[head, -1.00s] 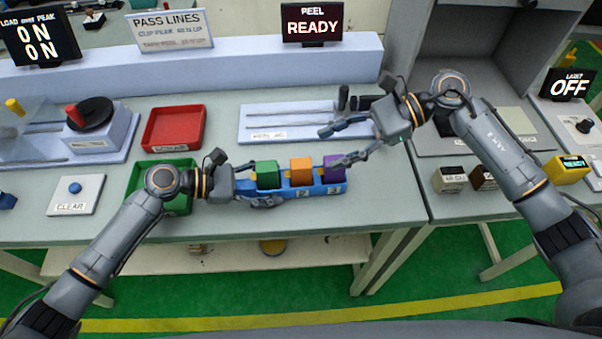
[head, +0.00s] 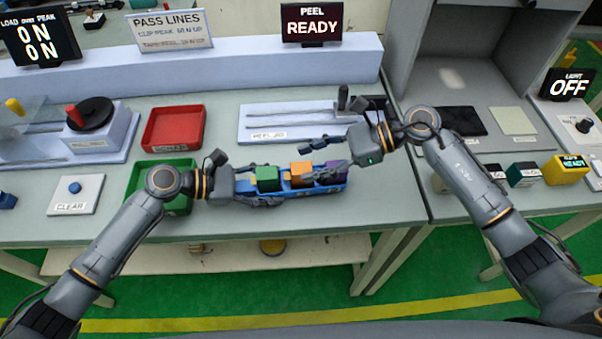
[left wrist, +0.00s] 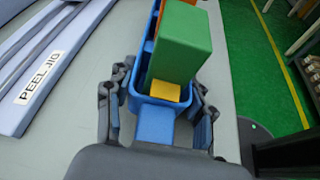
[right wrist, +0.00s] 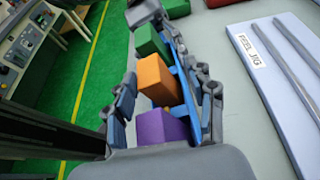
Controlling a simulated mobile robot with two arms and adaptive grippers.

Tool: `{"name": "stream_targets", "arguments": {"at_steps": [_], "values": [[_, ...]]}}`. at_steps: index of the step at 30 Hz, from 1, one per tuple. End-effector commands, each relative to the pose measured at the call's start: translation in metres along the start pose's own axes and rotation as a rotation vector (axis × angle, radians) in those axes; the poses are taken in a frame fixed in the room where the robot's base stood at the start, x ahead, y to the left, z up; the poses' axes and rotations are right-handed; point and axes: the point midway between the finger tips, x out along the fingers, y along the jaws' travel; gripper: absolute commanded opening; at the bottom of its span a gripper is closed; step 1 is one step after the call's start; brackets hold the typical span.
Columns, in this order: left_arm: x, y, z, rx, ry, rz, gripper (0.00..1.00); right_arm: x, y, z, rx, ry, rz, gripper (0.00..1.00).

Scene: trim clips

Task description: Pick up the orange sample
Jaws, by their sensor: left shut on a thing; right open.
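The orange sample (head: 298,167) is a block in the middle of a blue rack (head: 285,191), between a green block (head: 266,178) and a purple block (head: 336,170). My left gripper (head: 262,186) is shut on the rack's left end; the left wrist view shows its fingers beside the rack's end (left wrist: 155,125). My right gripper (head: 304,162) is open above the rack, coming from the right. In the right wrist view the orange sample (right wrist: 156,80) lies between its spread fingers, with the purple block (right wrist: 162,128) closer to the palm. I cannot tell whether the fingers touch it.
A peel jig plate (head: 270,134) lies behind the rack. A red tray (head: 174,128) and a green tray (head: 180,206) are to the left. Small boxes and a yellow device (head: 566,170) stand on the right bench. The table's front edge is close to the rack.

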Motion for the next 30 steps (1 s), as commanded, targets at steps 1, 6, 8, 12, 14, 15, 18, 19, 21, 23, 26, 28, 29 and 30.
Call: {"name": "stream_targets", "arguments": {"at_steps": [1,6,8,12,14,15,18,19,21,23,26,28,29,30], "values": [[0.001,-0.002,-0.004,-0.002,0.006,-0.003,0.21,0.009,-0.001,0.000,-0.001,-0.003,0.000,0.55],[0.000,-0.001,-0.003,-0.001,0.006,-0.002,0.21,0.025,-0.001,-0.001,0.000,0.000,0.000,0.55],[0.000,-0.001,-0.003,-0.001,0.006,-0.001,0.21,0.027,-0.001,-0.001,0.000,0.001,-0.001,0.55],[0.000,-0.001,-0.003,-0.001,0.006,0.000,0.21,0.027,-0.001,-0.001,0.000,0.001,-0.001,0.55],[0.000,0.000,-0.003,0.000,0.005,0.001,0.21,0.027,-0.001,-0.001,0.000,0.001,-0.001,0.53],[0.000,0.000,-0.003,0.000,0.005,0.001,0.21,0.027,-0.001,-0.001,0.000,0.001,-0.001,0.45],[0.000,0.000,-0.003,0.000,0.005,0.002,0.21,0.026,-0.001,-0.001,0.000,0.002,-0.001,0.24],[0.000,0.000,-0.003,0.000,0.005,0.002,0.21,0.026,-0.001,-0.001,0.000,0.002,-0.001,0.18],[0.000,0.000,-0.002,0.001,0.005,0.002,0.21,0.026,-0.001,-0.002,0.000,0.002,-0.001,0.04],[0.000,0.001,-0.002,0.001,0.005,0.002,0.21,0.026,-0.001,-0.002,0.000,0.002,-0.001,0.00],[-0.001,0.001,-0.002,0.001,0.004,0.003,0.21,0.026,-0.001,-0.002,0.000,0.002,-0.001,0.00],[-0.001,0.001,-0.002,0.001,0.004,0.003,0.21,0.026,-0.001,-0.002,0.001,0.003,-0.001,0.00],[-0.001,0.001,-0.002,0.001,0.004,0.003,0.21,0.026,-0.001,-0.002,0.000,0.003,-0.001,0.00],[-0.001,0.001,-0.002,0.001,0.004,0.003,0.21,0.026,-0.001,-0.001,0.000,0.003,-0.001,0.00]]}}
